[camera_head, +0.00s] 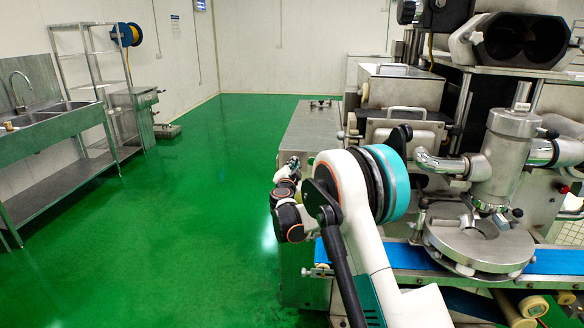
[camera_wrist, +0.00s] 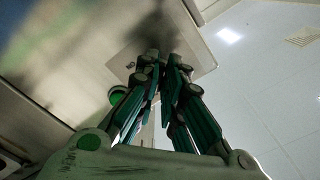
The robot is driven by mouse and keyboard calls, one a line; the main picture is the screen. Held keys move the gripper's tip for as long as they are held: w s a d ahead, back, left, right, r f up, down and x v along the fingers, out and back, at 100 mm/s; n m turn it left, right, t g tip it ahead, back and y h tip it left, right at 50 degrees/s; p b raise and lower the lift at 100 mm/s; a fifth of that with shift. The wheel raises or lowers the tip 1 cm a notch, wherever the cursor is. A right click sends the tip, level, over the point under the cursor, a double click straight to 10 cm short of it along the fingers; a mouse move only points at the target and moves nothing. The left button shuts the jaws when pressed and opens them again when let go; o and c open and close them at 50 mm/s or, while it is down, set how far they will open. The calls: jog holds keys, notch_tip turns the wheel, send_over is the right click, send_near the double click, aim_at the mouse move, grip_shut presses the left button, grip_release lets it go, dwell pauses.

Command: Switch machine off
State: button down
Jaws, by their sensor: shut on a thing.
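The encrusting machine (camera_head: 395,95) stands at the right in the head view, with a steel cabinet (camera_head: 312,130) on its left side. In the wrist view my gripper (camera_wrist: 162,58) is up against a metal plate (camera_wrist: 130,52) on a pale panel, its fingers drawn together. It is shut on a switch, which the fingertips and their shadow hide, so its position cannot be told. A green round part (camera_wrist: 117,96) shows left of the fingers. In the head view my arm reaches to the cabinet's left side, and the fingertips cannot be made out there.
A blue conveyor belt (camera_head: 405,256) and a steel nozzle unit (camera_head: 505,150) are at the right, close to my arm. A steel sink bench (camera_head: 50,132) and a shelf rack (camera_head: 92,72) line the left wall. The green floor (camera_head: 190,220) between is clear.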

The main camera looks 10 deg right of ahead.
jog(key=shift+f, duration=0.1)
dwell(0.3)
jog(key=c, duration=1.7)
grip_release()
jog(key=shift+s, duration=0.15)
jog(key=v, duration=1.1)
jog(key=shift+s+a, duration=0.2)
jog(key=shift+s, duration=0.1)
